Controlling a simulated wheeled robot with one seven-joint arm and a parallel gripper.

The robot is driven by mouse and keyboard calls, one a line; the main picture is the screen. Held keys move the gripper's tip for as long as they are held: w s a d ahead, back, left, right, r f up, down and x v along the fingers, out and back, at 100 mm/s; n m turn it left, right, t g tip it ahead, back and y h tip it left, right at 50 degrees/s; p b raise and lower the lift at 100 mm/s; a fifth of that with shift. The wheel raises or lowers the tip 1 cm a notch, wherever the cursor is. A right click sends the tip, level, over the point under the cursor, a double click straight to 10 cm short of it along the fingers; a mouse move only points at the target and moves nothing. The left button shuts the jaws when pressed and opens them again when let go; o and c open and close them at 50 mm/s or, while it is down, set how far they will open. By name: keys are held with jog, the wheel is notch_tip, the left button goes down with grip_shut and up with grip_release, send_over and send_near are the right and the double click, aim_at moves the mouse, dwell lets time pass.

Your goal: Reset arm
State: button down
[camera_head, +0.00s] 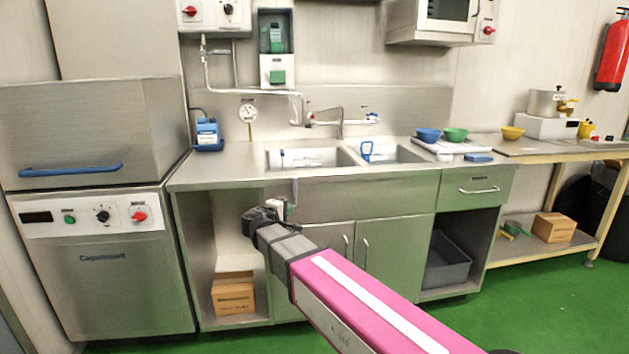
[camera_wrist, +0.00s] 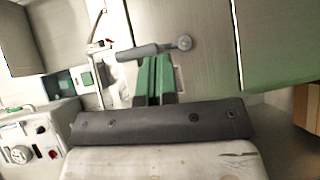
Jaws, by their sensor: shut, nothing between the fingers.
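My gripper (camera_head: 279,209) is at the end of my pink arm, in front of the sink counter and just below its front edge in the head view. Its black body partly hides the cabinet behind it. In the wrist view the two green fingers of my gripper (camera_wrist: 154,80) are close together, with nothing held between them. A grey bar with a round end (camera_wrist: 160,48) shows just beyond the fingertips; I cannot tell whether it touches them.
A hooded machine (camera_head: 105,265) stands at left. A cardboard box (camera_head: 233,297) sits under the counter. Green floor (camera_head: 535,310) is clear at right.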

jog(key=s+d+f+m+g+y, duration=0.1)
jog(key=s+d+f+m+g, duration=0.25)
jog(key=d+f, duration=0.65)
jog(key=s+d+f+m+g, duration=0.25)
jog(key=d+f+g, duration=0.3)
jog(key=d, duration=0.75)
jog(key=s+d+f+m+g+y, duration=0.5)
jog(key=s+d+f+m+y, duration=0.1)
jog(key=s+d+f, duration=0.4)
jog(key=shift+s+d+m+y, duration=0.3)
jog(key=shift+s+d+m, duration=0.15)
jog(key=shift+s, duration=0.5)
